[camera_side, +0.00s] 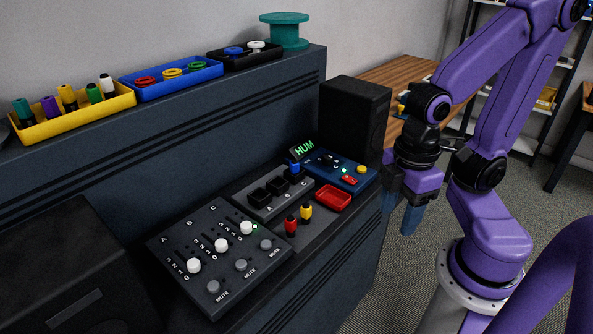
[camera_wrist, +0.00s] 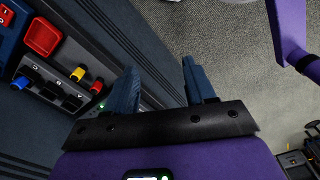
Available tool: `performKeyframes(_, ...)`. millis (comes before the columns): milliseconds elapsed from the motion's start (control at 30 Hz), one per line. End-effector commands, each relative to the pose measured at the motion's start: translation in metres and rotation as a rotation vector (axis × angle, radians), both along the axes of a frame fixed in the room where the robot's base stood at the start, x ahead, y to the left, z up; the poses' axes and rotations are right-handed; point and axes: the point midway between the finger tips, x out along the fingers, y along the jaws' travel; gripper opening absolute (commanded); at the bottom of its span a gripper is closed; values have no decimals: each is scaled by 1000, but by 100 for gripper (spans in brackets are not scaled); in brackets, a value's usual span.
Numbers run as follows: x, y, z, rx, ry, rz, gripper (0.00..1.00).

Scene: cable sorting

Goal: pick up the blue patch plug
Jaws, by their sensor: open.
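The blue patch plug (camera_side: 294,167) stands upright at the far end of the grey socket block (camera_side: 262,208), at the black socket nearest the letter C. It also shows in the wrist view as a small blue shape (camera_wrist: 19,83) at the left edge. A yellow plug (camera_side: 306,212) and a red plug (camera_side: 291,227) stand in front of the block. My gripper (camera_side: 400,210) is off to the right of the console, beyond its edge. In the wrist view my gripper (camera_wrist: 160,72) has its blue fingers apart with nothing between them, over the floor.
A slider mixer (camera_side: 220,255) lies in front. Trays of coloured parts line the shelf above.

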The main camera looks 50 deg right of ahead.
Motion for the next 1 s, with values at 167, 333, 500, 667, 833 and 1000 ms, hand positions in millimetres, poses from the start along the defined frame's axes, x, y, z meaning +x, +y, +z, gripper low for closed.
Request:
performKeyframes(167,0,0,0,0,0,0,54)
performKeyframes(333,0,0,0,0,0,0,60)
performKeyframes(500,0,0,0,0,0,0,60)
performKeyframes(667,4,2,1,0,0,-4,60)
performKeyframes(833,35,15,11,-3,-1,-30,60)
performKeyframes(1000,93,26,25,-9,-1,-67,60)
